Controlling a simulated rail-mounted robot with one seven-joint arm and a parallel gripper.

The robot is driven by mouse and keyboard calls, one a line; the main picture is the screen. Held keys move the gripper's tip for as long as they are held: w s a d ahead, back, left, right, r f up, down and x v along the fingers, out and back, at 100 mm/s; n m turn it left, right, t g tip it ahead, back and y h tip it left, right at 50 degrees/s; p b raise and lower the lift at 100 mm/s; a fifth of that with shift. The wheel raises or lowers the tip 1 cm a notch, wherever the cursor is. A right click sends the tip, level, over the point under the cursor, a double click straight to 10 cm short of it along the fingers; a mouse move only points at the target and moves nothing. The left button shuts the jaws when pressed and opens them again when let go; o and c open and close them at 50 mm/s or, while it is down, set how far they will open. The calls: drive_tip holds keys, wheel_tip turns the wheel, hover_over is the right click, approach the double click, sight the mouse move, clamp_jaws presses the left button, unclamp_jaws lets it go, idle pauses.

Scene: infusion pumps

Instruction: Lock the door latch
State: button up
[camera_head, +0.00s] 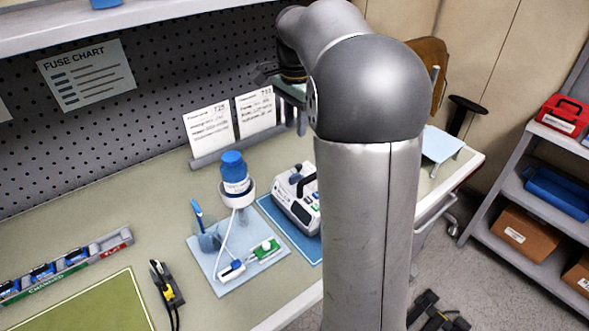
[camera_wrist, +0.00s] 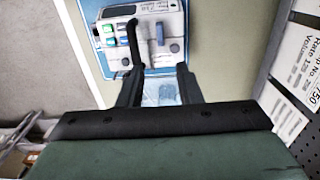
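The infusion pump (camera_head: 298,203), a pale box with a dark handle, sits on a blue mat on the bench, partly hidden by my arm. In the wrist view the pump (camera_wrist: 151,28) lies beyond the fingertips, with coloured buttons, a dark curved handle (camera_wrist: 134,42) and a blue-grey tab (camera_wrist: 174,46). I cannot tell for sure which part is the door latch. My gripper (camera_wrist: 159,72) is open and empty, its fingers apart and pointing at the pump's near side. In the head view my gripper is mostly hidden behind my arm, above the back of the bench.
A blue-capped bottle (camera_head: 234,173) in a white holder stands left of the pump, with a tube and a small green-and-white device (camera_head: 264,249). Chart cards (camera_head: 209,127) stand behind. A labelled tray (camera_head: 62,266) and black-yellow tool (camera_head: 166,285) lie left. Shelves (camera_head: 520,235) stand right.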

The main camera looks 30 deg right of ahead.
sight(295, 175)
wheel_tip(295, 175, down, 15)
drive_tip(key=shift+f+p, duration=0.2)
drive_tip(key=shift+p, duration=0.35)
clamp_jaws()
